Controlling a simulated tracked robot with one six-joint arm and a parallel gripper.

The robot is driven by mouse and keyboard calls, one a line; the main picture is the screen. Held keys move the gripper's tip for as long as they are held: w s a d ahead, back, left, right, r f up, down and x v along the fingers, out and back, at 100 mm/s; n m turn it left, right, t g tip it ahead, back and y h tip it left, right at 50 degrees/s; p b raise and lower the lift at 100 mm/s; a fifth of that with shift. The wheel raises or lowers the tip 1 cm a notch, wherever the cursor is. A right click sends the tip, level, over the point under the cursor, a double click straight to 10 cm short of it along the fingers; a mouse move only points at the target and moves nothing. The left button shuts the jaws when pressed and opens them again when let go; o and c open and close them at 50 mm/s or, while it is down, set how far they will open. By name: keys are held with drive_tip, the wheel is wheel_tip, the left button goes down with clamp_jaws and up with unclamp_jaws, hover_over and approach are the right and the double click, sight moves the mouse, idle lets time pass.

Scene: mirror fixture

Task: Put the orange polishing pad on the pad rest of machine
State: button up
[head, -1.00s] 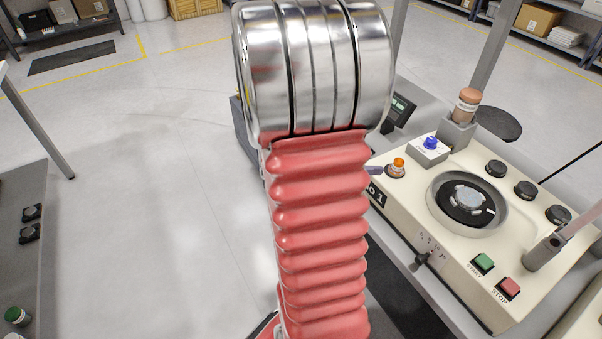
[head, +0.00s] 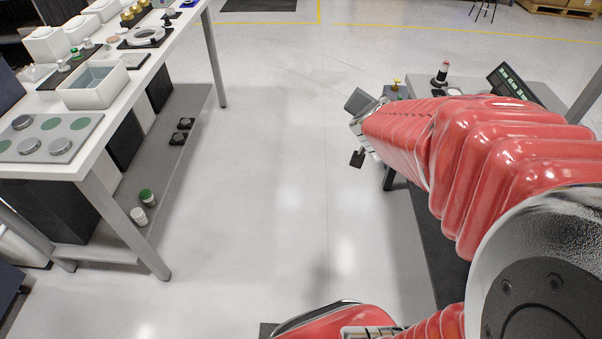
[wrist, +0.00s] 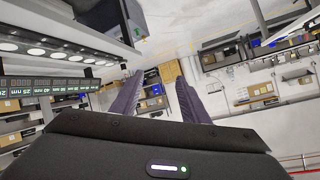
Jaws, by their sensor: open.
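I cannot pick out the orange polishing pad for sure. A small brownish round piece (head: 112,40) lies on the white table at the left in the head view, too small to identify. The machine and its pad rest are not visible in the head view now; my red-sleeved arm covers the right side. In the wrist view my gripper (wrist: 157,98) shows two dark purple fingers spread apart with nothing between them, pointing out over shelving and floor.
The white table (head: 190,45) carries an open grey bin (head: 92,90) and a plate with green and metal discs (head: 75,138). Jars (head: 147,197) stand on its lower shelf. Clear floor (head: 270,150) lies between table and arm. A lit display (head: 512,82) stands behind my arm.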

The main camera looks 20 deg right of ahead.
drive_tip(key=s+a+r+n+y, duration=0.15)
drive_tip(key=a+n+y, duration=0.25)
drive_tip(key=a, duration=0.6)
drive_tip(key=s+a+n+y, duration=0.3)
drive_tip(key=a+n, duration=0.1)
drive_tip(key=a, duration=0.6)
drive_tip(key=s+a+f+n+g, duration=0.1)
drive_tip(key=s+a+n+g, duration=0.1)
drive_tip(key=s, duration=0.4)
drive_tip(key=s+a+f+n+g, duration=0.1)
drive_tip(key=s+a+n+g, duration=0.1)
drive_tip(key=s, duration=0.5)
drive_tip(key=shift+s+f+g, duration=0.25)
drive_tip(key=shift+s+g, duration=0.05)
drive_tip(key=shift+c, duration=0.2)
drive_tip(key=shift+c, duration=0.8)
drive_tip(key=shift+d, duration=0.1)
drive_tip(key=shift+c, duration=0.2)
